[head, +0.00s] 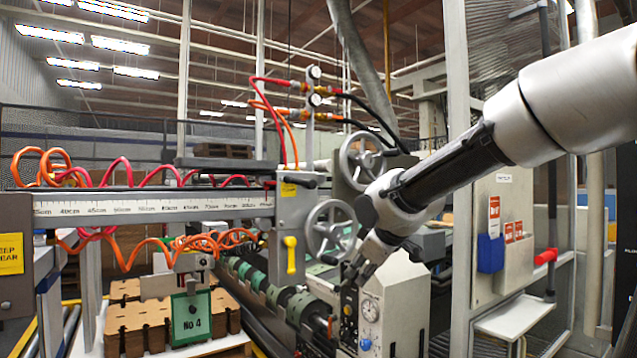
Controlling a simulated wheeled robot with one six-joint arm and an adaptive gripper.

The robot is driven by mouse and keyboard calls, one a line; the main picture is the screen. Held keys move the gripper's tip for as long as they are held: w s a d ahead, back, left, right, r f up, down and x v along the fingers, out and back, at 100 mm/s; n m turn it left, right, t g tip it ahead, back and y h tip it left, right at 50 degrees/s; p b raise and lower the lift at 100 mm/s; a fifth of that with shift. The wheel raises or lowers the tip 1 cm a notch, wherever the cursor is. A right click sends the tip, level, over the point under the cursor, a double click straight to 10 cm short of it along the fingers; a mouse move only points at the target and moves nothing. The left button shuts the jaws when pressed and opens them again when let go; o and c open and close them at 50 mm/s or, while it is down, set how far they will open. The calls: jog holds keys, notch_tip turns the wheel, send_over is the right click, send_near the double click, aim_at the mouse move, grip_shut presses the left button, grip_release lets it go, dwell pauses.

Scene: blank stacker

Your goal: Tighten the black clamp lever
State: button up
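A black lever-like handle (302,181) lies across the top of the grey clamp block (296,212) on the ruled beam. I take it for the black clamp lever, though it is small here. A yellow lever (291,254) hangs down the front of the same block. My gripper (351,280) points down and to the left, to the right of and below the block, apart from the black handle. It is in front of the handwheels' lower side and close to the grey control box. Its dark fingers blend with the dark box face, so their opening is unclear.
Two handwheels (331,228) stand just right of the block. The grey control box (397,305) carries a gauge and knobs. Orange and red coiled hoses (210,242) hang along the beam (150,205). A green "NO 4" plate (191,318) hangs at brown stacked blanks (137,326).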

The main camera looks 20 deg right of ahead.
jog(key=w+a+r+n+t+y, duration=0.2)
jog(key=w+a+r+n+t, duration=0.3)
jog(key=w+r, duration=0.45)
jog(key=n+t+y, duration=0.3)
jog(key=n, duration=0.4)
send_near(298, 180)
jog(key=shift+f+x, duration=0.1)
jog(key=shift+x, duration=2.2)
jog(key=shift+f+x, duration=0.15)
jog(key=shift+x, duration=2.15)
jog(key=shift+w+r+m, duration=0.1)
jog(key=shift+r+m, duration=0.15)
jog(key=shift+m, duration=0.35)
jog(key=m, duration=0.2)
jog(key=r+m, duration=0.1)
jog(key=shift+d+r+m, duration=0.3)
jog(key=shift+m, duration=0.1)
jog(key=w+d+r+m, duration=0.2)
jog(key=d+m, duration=0.2)
jog(key=m, duration=0.8)
jog(key=v, duration=0.9)
jog(key=shift+s+r, duration=0.25)
jog(key=shift+s, duration=0.05)
jog(key=shift+d, duration=0.1)
